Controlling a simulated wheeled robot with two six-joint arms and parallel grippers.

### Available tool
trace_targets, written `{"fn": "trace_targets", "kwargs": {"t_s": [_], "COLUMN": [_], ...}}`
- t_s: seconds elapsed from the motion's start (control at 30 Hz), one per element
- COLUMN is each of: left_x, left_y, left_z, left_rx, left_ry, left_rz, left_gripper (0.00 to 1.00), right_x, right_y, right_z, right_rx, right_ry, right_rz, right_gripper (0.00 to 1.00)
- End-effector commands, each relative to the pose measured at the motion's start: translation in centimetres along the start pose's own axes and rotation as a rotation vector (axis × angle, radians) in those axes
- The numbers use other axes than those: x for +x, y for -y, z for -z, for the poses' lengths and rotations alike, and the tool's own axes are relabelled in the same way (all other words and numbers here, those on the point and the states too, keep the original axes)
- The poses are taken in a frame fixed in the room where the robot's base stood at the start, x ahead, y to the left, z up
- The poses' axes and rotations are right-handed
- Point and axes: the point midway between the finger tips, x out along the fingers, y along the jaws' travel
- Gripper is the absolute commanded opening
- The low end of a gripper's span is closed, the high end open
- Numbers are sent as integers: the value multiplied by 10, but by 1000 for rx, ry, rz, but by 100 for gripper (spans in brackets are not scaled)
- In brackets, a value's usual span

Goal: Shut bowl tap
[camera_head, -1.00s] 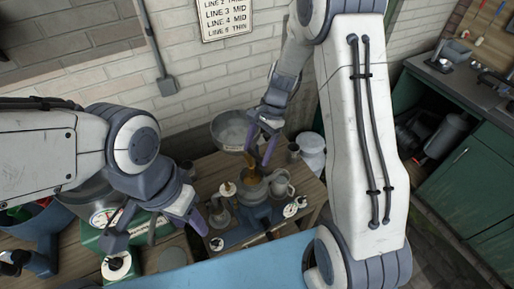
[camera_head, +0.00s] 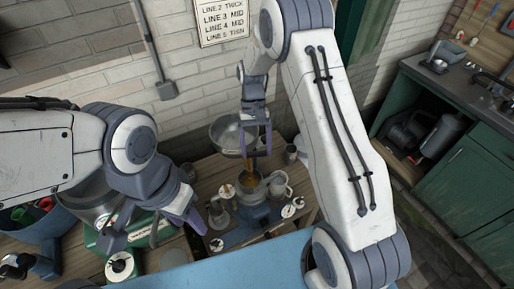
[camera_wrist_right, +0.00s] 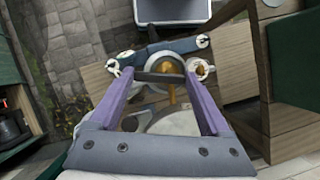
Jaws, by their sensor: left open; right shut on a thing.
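The metal bowl (camera_head: 228,135) stands at the back of the wooden bench. My right gripper (camera_head: 257,152) points down in front of it. In the right wrist view its purple fingers (camera_wrist_right: 163,76) are shut on a dark bar (camera_wrist_right: 160,77), which looks like the tap's handle. An amber stream (camera_head: 249,180) runs down below the fingers into a round vessel; it also shows in the right wrist view (camera_wrist_right: 171,96). The tap's body is mostly hidden. My left gripper (camera_head: 155,226) is open and empty over the left part of the bench.
A pale jug (camera_head: 279,184) and a lidded pot (camera_head: 219,213) stand beside the vessel. A green scale (camera_head: 125,232) stands left, under my left gripper. A blue surface (camera_head: 220,265) lies in front. A green cabinet (camera_head: 475,180) is at the right.

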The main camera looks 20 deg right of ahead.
Motion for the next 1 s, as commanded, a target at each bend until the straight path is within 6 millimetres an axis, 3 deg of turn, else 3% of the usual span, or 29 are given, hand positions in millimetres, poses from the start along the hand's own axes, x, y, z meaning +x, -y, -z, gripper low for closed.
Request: {"fn": "trace_targets", "kwargs": {"t_s": [0.5, 1.0], "left_x": [-2, -2], "left_y": [0, 0], "left_z": [0, 0], "left_rx": [0, 0], "left_ry": [0, 0], "left_rz": [0, 0], "left_gripper": [46, 46], "right_x": [-5, -5], "right_y": [4, 5], "right_z": [7, 8], "right_rx": [-290, -335], "right_ry": [-5, -7], "right_rz": [-120, -138], "right_gripper": [26, 26]}}
